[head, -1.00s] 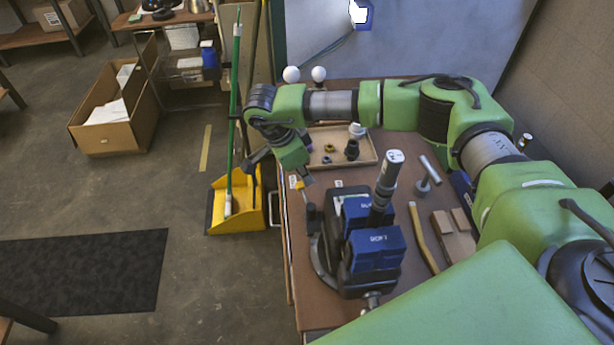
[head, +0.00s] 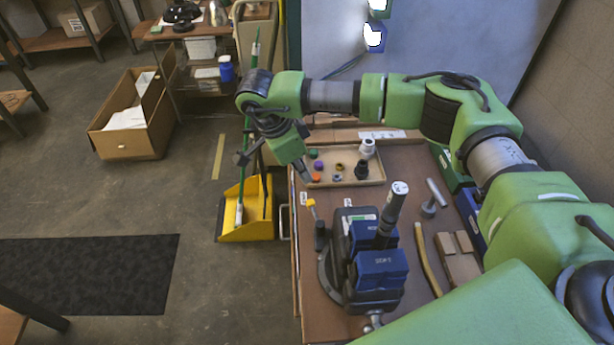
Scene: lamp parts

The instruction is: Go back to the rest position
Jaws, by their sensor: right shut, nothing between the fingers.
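My right arm reaches in from the right across the back of the bench. Its gripper (head: 306,177) points down over the bench's left edge, near the parts tray (head: 372,180). It is shut and empty, apart from the vise. The blue and black vise (head: 378,270) stands on the bench (head: 408,290), with an upright dark lamp part (head: 393,208) with a light top in its jaws. My left gripper is not in view.
Small parts, including a white one (head: 367,148), are in the tray. A grey metal part (head: 432,200), a yellow-brown bar (head: 427,258) and wooden blocks (head: 458,258) lie right of the vise. A yellow dustpan (head: 246,210) stands left of the bench. Open floor lies further left.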

